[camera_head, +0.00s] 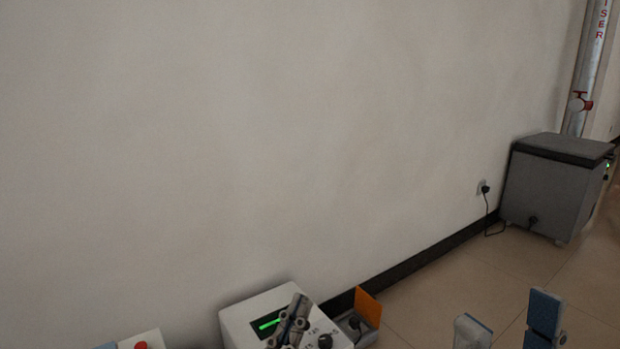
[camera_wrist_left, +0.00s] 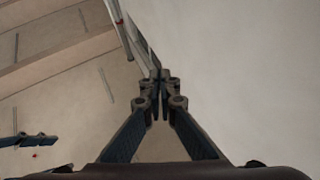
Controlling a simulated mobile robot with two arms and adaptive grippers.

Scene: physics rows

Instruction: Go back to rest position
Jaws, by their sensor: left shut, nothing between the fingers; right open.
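My left gripper (camera_head: 298,303) is low in the head view, in front of a white device. In the left wrist view, the left gripper (camera_wrist_left: 158,76) has its fingertips together with nothing between them. My right gripper (camera_head: 508,308) is at the bottom right of the head view, its two fingers apart and empty over the floor. The lower parts of both arms are outside the head view.
The white device (camera_head: 245,312) with a green display and knobs stands by the wall. Beside it is a grey box with an orange flap (camera_head: 367,306). A red button (camera_head: 141,345) shows at bottom left. A grey cabinet (camera_head: 550,190) stands at right; tiled floor (camera_head: 430,290) lies open between.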

